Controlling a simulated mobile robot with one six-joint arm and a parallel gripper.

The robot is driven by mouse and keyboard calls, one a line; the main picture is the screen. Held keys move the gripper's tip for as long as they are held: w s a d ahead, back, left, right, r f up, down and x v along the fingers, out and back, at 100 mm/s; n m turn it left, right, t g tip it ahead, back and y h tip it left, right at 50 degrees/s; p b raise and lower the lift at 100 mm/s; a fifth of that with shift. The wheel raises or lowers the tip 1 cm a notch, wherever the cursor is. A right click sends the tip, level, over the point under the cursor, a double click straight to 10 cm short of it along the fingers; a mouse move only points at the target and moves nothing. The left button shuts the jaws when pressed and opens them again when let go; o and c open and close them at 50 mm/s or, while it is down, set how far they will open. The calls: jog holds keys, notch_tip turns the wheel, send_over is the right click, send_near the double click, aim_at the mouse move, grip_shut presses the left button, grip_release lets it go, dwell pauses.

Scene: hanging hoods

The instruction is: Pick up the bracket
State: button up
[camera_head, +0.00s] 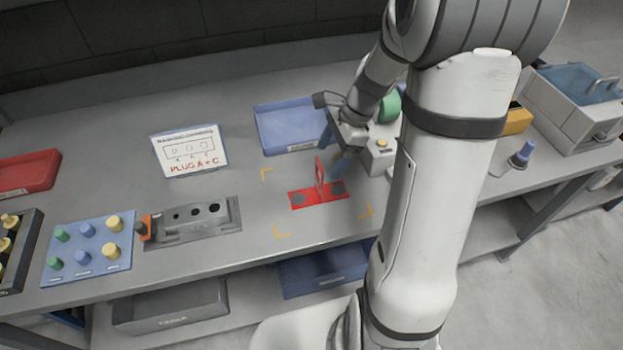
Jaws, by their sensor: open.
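The bracket (319,175) looks red, with a thin upright plate standing on a flat red base that has dark round patches. It sits on the grey bench between yellow corner marks. My gripper (334,152) is just above and to the right of the upright plate, with bluish fingers apart and nothing seen between them. It appears clear of the bracket, though the exact gap is hard to tell. My arm covers the area to the right of it.
A blue tray (270,132) lies behind the bracket. A grey block with holes (190,219) and a plug board (70,268) stand left. A sign (188,168) reads PLUG A + C. A pale box with a yellow button (379,158) stands close at the right.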

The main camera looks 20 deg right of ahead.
aim_at(318, 179)
jog(key=x, duration=0.4)
jog(key=s+x, duration=0.1)
jog(key=x, duration=0.1)
jog(key=shift+a+f, duration=0.2)
jog(key=shift+a, duration=0.1)
jog(key=shift+w+a+f, duration=0.1)
jog(key=shift+a+f, duration=0.05)
jog(key=shift+f, duration=0.35)
jog(key=shift+c, duration=0.5)
jog(key=c, duration=1.3)
